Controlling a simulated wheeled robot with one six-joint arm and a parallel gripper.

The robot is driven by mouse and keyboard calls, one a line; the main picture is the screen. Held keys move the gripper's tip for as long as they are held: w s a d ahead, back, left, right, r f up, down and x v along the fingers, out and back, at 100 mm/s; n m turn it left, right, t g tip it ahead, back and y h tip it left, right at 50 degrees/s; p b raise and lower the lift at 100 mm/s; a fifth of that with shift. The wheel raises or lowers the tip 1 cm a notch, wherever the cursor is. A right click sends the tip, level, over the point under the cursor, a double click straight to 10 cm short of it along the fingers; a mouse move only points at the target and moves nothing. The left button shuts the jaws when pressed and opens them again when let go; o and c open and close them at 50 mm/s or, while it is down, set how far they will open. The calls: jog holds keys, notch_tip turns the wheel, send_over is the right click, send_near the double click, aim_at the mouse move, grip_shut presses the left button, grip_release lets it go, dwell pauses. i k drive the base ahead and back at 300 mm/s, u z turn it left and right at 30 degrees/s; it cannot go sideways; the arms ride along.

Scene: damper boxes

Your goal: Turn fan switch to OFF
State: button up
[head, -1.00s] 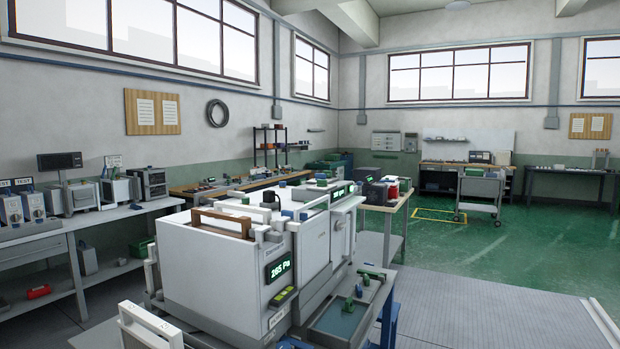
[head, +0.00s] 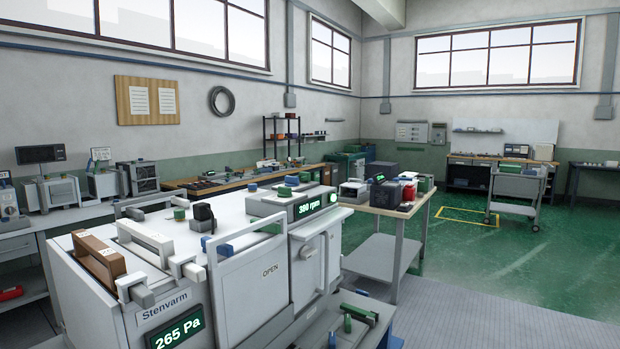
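A white damper box (head: 95,300) marked "Stenvarm" stands in the lower left of the head view, with a green display (head: 178,334) reading 265 Pa. A white panel marked OPEN (head: 250,285) stands upright at the box's side. A black knob-like part (head: 203,215) sits on top. I cannot tell which part is the fan switch, and no OFF mark is legible. My gripper is not in view.
A low bench (head: 362,312) with small green and blue parts is at the bottom, right of the box. A wooden-topped table (head: 425,200) with devices stands behind it. A grey cart (head: 520,187) stands farther back. Green floor (head: 500,262) is clear at right.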

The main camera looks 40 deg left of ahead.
aim_at(283, 192)
jog(key=i, duration=1.9)
jog(key=u, duration=2.65)
